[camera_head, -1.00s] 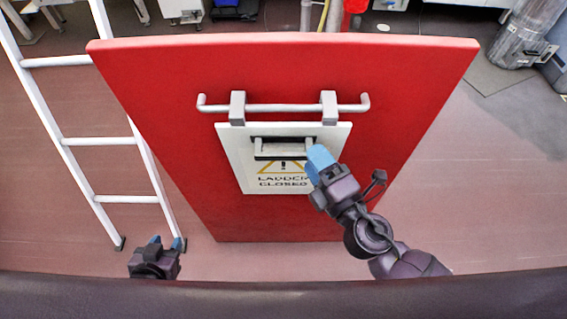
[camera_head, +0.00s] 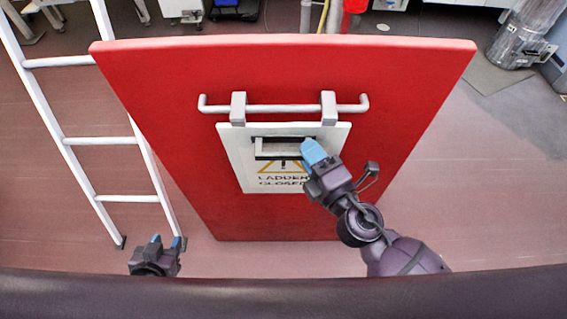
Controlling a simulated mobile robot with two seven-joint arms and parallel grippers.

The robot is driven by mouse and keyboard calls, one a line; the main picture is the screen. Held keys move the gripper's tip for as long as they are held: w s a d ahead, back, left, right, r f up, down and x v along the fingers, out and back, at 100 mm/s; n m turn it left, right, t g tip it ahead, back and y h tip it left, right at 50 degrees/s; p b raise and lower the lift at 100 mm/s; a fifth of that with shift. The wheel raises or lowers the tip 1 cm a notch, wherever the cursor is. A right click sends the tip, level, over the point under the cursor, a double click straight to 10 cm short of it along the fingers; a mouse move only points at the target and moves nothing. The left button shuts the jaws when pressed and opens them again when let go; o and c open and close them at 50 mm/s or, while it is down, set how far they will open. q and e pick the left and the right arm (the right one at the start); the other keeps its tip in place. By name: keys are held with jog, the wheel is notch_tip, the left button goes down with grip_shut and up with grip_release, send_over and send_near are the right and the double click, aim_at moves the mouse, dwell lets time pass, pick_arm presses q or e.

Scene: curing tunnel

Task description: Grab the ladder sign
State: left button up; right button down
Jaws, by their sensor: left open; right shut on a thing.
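The ladder sign (camera_head: 245,172) is a white plate with a yellow warning triangle and the words "LADDER CLOSED". It hangs by two grey hooks on a grey bar (camera_head: 283,108) fixed to a red panel (camera_head: 400,80). A grey handle (camera_head: 272,152) with a dark surround sits in its upper part. My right gripper (camera_head: 310,150) has its blue fingertips at the handle's right end and is shut on it, covering part of the sign's right side. My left gripper (camera_head: 165,242) is low at the left, open and empty, apart from the sign.
A white ladder (camera_head: 100,141) stands left of the red panel. A metal cylinder (camera_head: 515,40) stands at the far right. The floor right of the panel is mostly clear.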

pick_arm(q)
jog(key=shift+w, duration=0.15)
jog(key=shift+f, duration=0.1)
jog(key=shift+s+f, duration=0.3)
jog(key=shift+s, duration=0.3)
jog(key=shift+w+r, duration=0.15)
pick_arm(e)
jog(key=shift+r, duration=0.1)
